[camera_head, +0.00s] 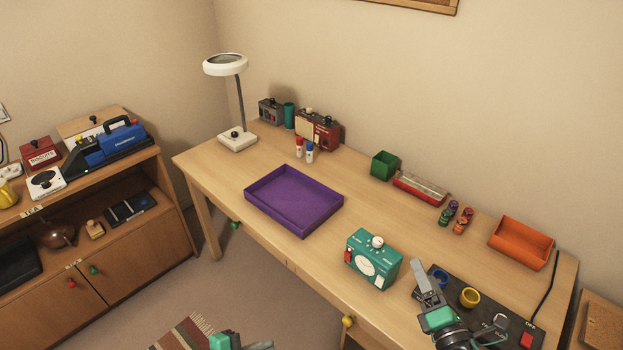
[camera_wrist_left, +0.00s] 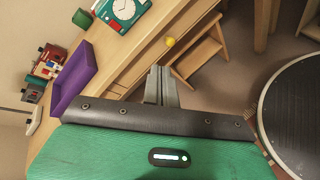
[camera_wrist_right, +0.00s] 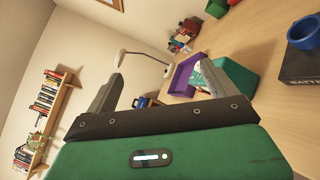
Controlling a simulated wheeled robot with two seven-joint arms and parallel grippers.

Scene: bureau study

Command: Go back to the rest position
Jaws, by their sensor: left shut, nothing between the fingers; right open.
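My left gripper (camera_head: 262,345) shows at the bottom edge of the head view, in front of the desk. In the left wrist view its fingers (camera_wrist_left: 161,84) are together with nothing between them. My right gripper (camera_head: 455,298) is over the right front part of the desk, close to the black panel (camera_head: 455,290). In the right wrist view its fingers (camera_wrist_right: 160,84) are spread apart and empty. Most of the left arm is out of the head view.
A teal boxy device (camera_head: 373,262) stands at the desk's front, left of my right gripper. A purple tray (camera_head: 294,201), an orange bin (camera_head: 521,243) and a lamp (camera_head: 238,139) are on the desk. A wooden stool (camera_wrist_left: 200,50) stands near my left gripper.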

